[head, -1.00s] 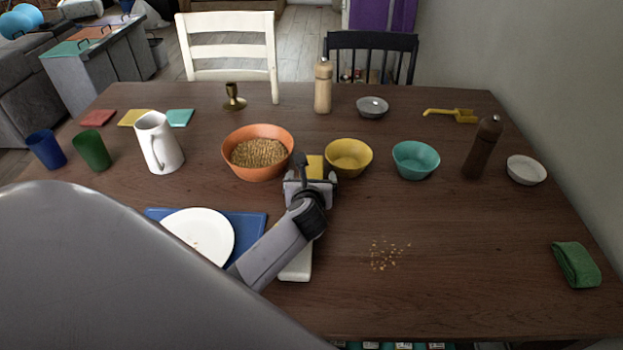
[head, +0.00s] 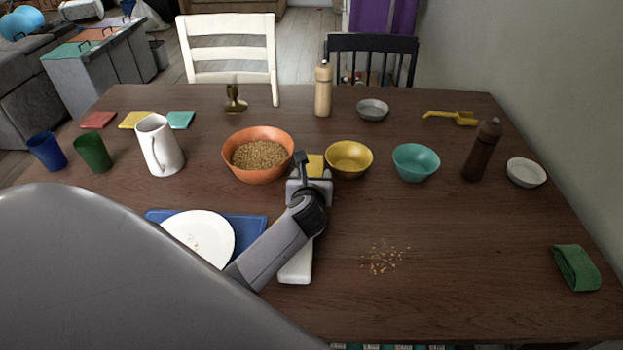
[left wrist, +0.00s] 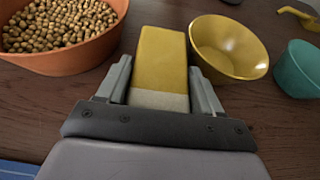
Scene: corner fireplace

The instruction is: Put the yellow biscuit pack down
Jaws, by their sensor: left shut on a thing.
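The yellow biscuit pack (head: 315,166) is between the orange bowl and the yellow bowl, mostly hidden behind my left gripper (head: 312,178) in the head view. In the left wrist view the pack (left wrist: 160,62) shows a yellow top and a pale band at its near end. The fingers of my left gripper (left wrist: 160,88) are on both sides of it, shut on it. The pack is at or close to the table top; I cannot tell whether it touches. My right gripper is not in view.
The orange bowl (head: 238,172) of brown pellets is close on the left, the yellow bowl (head: 349,172) close on the right. A teal bowl (head: 415,175) stands further right. Crumbs (head: 383,257) lie on the table, with clear wood around them. A white plate (head: 203,238) lies front left.

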